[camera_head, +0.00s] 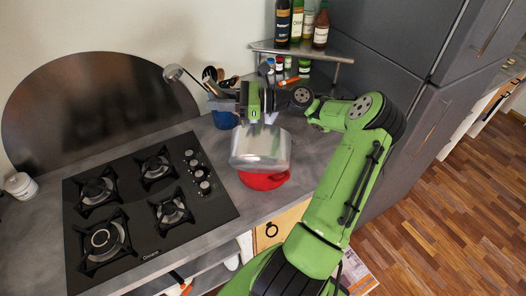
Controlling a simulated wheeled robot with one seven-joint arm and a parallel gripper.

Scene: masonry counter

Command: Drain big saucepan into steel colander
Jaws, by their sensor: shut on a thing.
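The big saucepan (260,150), a shiny silver pot, hangs beneath my gripper (263,120) over the counter to the right of the hob. My gripper points down and is shut on the saucepan near its upper edge; the fingertips are small and hard to make out. The saucepan looks slightly tilted. I cannot see its contents. I cannot make out a steel colander; the saucepan may hide it.
A red round item (265,181) shows under the saucepan. The black gas hob (150,205) lies to the left. A blue utensil holder (224,119) stands behind. A corner shelf (300,50) holds bottles. A white jar (20,185) stands far left.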

